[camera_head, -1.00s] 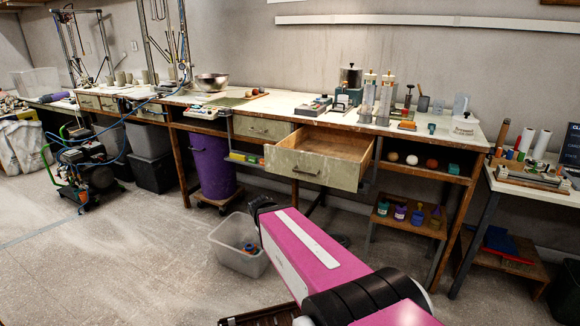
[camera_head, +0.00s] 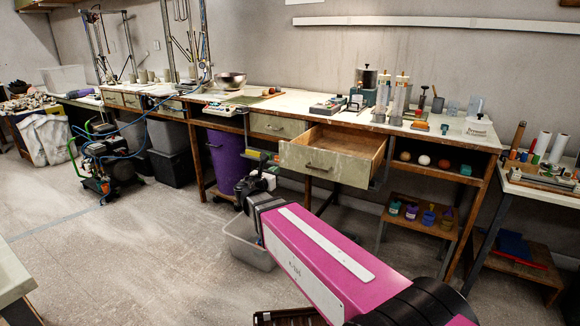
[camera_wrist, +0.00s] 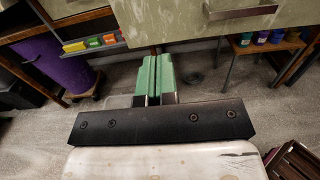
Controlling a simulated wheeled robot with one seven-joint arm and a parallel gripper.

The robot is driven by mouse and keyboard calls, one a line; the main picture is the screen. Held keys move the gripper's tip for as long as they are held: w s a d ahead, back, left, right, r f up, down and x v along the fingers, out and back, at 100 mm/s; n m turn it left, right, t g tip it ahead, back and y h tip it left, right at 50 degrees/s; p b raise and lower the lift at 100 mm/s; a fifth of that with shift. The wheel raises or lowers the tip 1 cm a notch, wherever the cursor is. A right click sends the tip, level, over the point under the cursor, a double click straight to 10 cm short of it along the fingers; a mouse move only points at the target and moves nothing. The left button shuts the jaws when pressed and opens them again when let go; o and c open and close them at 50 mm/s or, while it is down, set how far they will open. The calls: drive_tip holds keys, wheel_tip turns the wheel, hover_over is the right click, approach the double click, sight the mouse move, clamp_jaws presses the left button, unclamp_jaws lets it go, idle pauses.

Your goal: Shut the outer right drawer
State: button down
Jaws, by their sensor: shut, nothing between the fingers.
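The outer right drawer (camera_head: 324,165) is pulled well out from under the long workbench, its wooden inside showing. Its pale greenish front has a metal handle. In the wrist view the drawer front (camera_wrist: 180,14) fills the upper right, with the handle (camera_wrist: 240,11) near the top edge. My gripper (camera_wrist: 157,60) is shut and empty, its green fingers side by side. In the wrist view, the fingertips show just below the drawer front's lower edge, left of the handle; I cannot tell the gap. In the head view my pink arm reaches toward the bench and the fingers are not clear.
A closed drawer (camera_head: 278,125) sits left of the open one. A purple bin (camera_head: 228,160) stands under the bench. A translucent tub (camera_head: 244,240) is on the floor beside my arm. A low stool (camera_head: 408,222) with small pots stands to the right.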

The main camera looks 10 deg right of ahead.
sight(295, 157)
drive_tip(key=x, duration=1.3)
drive_tip(key=shift+w+d, duration=0.15)
drive_tip(key=shift+w, duration=0.05)
drive_tip(key=x, duration=3.2)
drive_tip(key=shift+w+d+f, duration=0.15)
drive_tip(key=shift+w, duration=0.15)
drive_tip(key=shift+w+d, duration=0.4)
drive_tip(key=shift+w, duration=0.1)
